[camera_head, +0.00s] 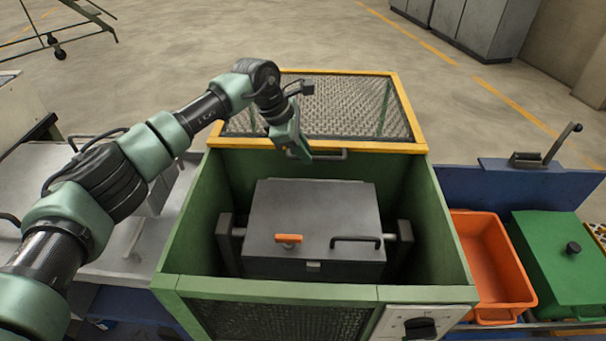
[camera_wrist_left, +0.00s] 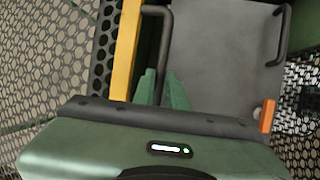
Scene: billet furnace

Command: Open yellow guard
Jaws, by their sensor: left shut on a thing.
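The yellow guard (camera_head: 405,110) is a yellow-framed mesh panel behind the open top of a green housing (camera_head: 195,220). It also shows in the left wrist view (camera_wrist_left: 124,50). A dark handle bar (camera_head: 328,155) is on the guard's front edge. My left gripper (camera_head: 303,152) is at this edge, shut on the handle. In the left wrist view, the green fingers (camera_wrist_left: 162,90) are around the dark bar beside the yellow frame, which they partly hide. My right gripper is in neither view.
Inside the housing is a grey box lid (camera_head: 310,210) with an orange knob (camera_head: 288,239) and a black handle (camera_head: 356,240). At right are an orange bin (camera_head: 487,265) and a green lidded container (camera_head: 560,260).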

